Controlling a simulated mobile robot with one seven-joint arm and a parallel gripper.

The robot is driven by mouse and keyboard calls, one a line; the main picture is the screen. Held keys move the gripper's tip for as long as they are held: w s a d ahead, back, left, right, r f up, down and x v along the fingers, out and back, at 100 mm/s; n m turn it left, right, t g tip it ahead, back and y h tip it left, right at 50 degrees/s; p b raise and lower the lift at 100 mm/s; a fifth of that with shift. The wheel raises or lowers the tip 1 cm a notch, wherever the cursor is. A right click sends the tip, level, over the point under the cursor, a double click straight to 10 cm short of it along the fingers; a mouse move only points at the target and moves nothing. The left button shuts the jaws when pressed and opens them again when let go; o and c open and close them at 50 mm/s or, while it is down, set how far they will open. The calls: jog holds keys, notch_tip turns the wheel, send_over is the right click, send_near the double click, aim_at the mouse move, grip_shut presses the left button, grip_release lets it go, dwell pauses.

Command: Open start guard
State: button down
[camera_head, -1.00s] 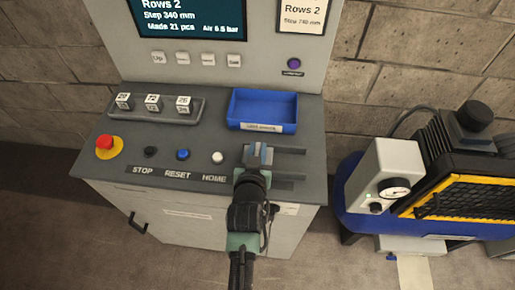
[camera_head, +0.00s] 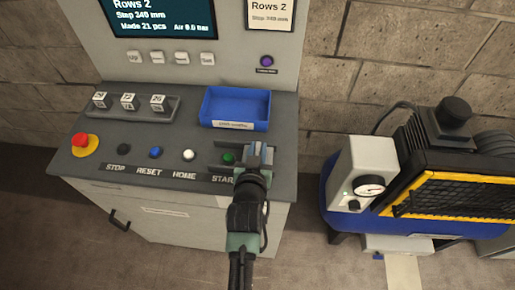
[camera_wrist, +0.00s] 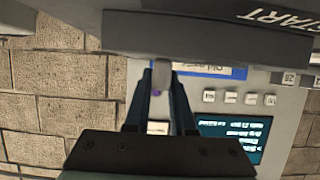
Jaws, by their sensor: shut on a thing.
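The green START button (camera_head: 228,159) shows uncovered on the sloped console top, just left of my gripper (camera_head: 258,153). The word START (camera_head: 222,179) below it is partly hidden by my arm. In the wrist view my gripper (camera_wrist: 162,88) is shut on a small grey tab (camera_wrist: 162,72), which I take to be the start guard's handle. The tab stands out from a dark grey block (camera_wrist: 205,38). In the head view the guard is mostly hidden behind my gripper, at the right end of the button row.
A blue tray (camera_head: 235,125) stands just behind the button row. A red emergency stop (camera_head: 81,141) and black, blue and white buttons lie to the left. A blue machine with a gauge (camera_head: 369,186) stands to the right, across a gap from the console.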

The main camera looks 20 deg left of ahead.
jog(key=shift+s+a, duration=0.1)
jog(key=shift+a, duration=0.3)
jog(key=c, duration=0.8)
grip_release()
jog(key=shift+o, duration=0.2)
jog(key=b+v, duration=0.1)
jog(key=v, duration=1.2)
jog(key=shift+b, duration=0.3)
